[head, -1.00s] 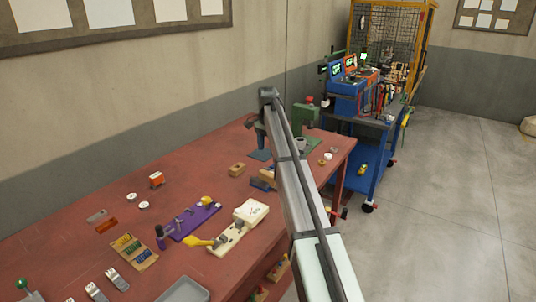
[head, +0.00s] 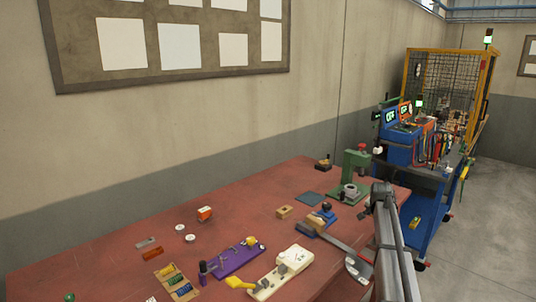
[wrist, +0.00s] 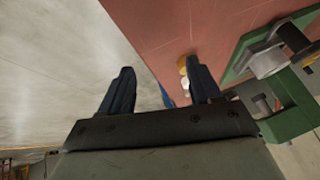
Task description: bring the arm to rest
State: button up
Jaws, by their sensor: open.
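My arm (head: 393,245) rises from the lower right of the head view, its upper end at the right end of the red workbench (head: 250,215). My gripper's fingers cannot be made out there. In the wrist view, my gripper (wrist: 160,66) has two dark fingers spread wide apart, with nothing held between them. The bench's red surface and edge show behind the right finger, and grey floor behind the left one.
A green press (head: 352,178) stands at the bench's right end, close to my arm; green metal also shows at right in the wrist view (wrist: 290,110). A purple fixture (head: 238,260) and cream fixture (head: 283,272) lie nearer. A blue cart (head: 428,205) stands beyond.

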jog(key=s+d+f+t+h, duration=0.25)
jog(key=s+d, duration=0.25)
jog(key=d, duration=0.3)
jog(key=s+d+f+t+h, duration=0.1)
jog(key=s+d+f, duration=0.35)
jog(key=d, duration=0.25)
jog(key=s+f+n, duration=0.1)
jog(key=s+f, duration=0.4)
jog(key=s+a+f+n+g+y, duration=0.2)
jog(key=s+a+f+g, duration=0.1)
jog(key=s+a+f, duration=0.8)
jog(key=s+a+f+n+g+y, duration=0.3)
jog(key=s+a+f, duration=0.4)
jog(key=a+f, duration=0.85)
jog(key=s+a+f+n+g+y, duration=0.1)
jog(key=s+a+f+g, duration=0.3)
jog(key=s, duration=0.5)
jog(key=s+a+f+n+g, duration=0.1)
jog(key=s+a+f, duration=0.45)
jog(key=s, duration=0.45)
jog(key=s+a+n+g, duration=0.1)
jog(key=s+a+g, duration=0.1)
jog(key=s, duration=0.6)
jog(key=s+a+n+g, duration=0.2)
jog(key=s+a+g, duration=0.1)
jog(key=s, duration=0.6)
jog(key=shift+a, duration=0.85)
